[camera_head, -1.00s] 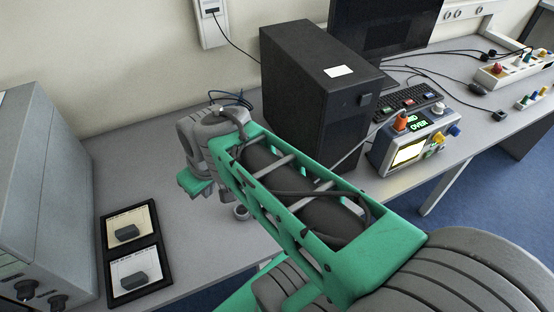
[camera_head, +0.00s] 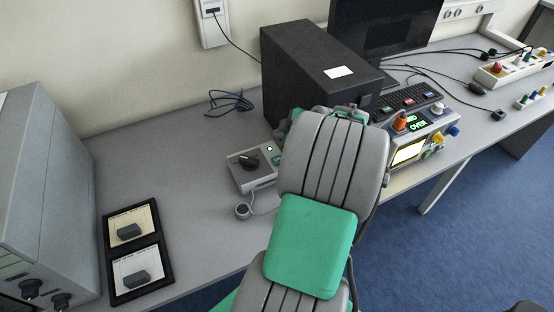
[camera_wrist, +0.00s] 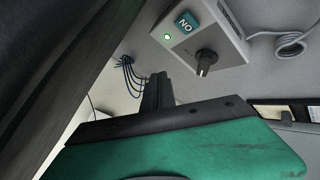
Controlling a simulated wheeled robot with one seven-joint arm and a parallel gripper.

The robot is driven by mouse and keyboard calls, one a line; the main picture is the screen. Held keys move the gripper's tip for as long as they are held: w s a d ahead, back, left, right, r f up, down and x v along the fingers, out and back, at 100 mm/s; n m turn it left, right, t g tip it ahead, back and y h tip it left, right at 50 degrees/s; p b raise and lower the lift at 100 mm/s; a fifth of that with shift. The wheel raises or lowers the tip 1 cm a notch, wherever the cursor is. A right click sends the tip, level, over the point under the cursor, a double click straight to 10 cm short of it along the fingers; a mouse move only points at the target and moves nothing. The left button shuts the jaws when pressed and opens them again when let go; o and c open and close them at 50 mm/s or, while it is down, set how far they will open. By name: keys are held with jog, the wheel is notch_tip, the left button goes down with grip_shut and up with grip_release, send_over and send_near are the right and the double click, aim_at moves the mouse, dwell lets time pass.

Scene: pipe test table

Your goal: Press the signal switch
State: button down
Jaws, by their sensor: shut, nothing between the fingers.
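A light grey box (camera_head: 256,168) with a black knob and a small lit green light sits on the table, left of my arm in the head view. In the wrist view the box (camera_wrist: 205,40) shows at the top, with a teal key (camera_wrist: 187,21) lettered ON, upside down, beside the lit green light (camera_wrist: 167,37) and the black knob (camera_wrist: 206,61). My gripper (camera_wrist: 157,88) is shut and empty in the wrist view. Its tips appear below and left of the box, apart from it. In the head view my arm hides the gripper and the box's right end.
A black computer tower (camera_head: 312,75) stands close behind my arm. A lit instrument (camera_head: 410,145) with coloured knobs is to the right. A coiled cable (camera_head: 230,102) lies behind the box. Two framed panels (camera_head: 133,250) lie at the left, beside a grey cabinet (camera_head: 40,190).

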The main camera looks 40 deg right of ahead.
jog(key=shift+f, duration=0.1)
jog(key=b, duration=0.4)
send_over(275, 156)
jog(key=s, duration=0.3)
jog(key=f, duration=0.7)
jog(key=shift+w+a+f, duration=0.2)
jog(key=shift+f, duration=0.15)
jog(key=shift+f+b, duration=0.45)
jog(key=shift+b, duration=0.05)
dwell(0.3)
jog(key=shift+f+b, duration=0.45)
jog(key=shift+b, duration=0.2)
jog(key=shift+f+b, duration=0.45)
jog(key=shift+b, duration=0.1)
dwell(0.4)
jog(key=shift+r, duration=0.15)
jog(key=shift+r+p, duration=0.35)
jog(key=shift+r, duration=0.4)
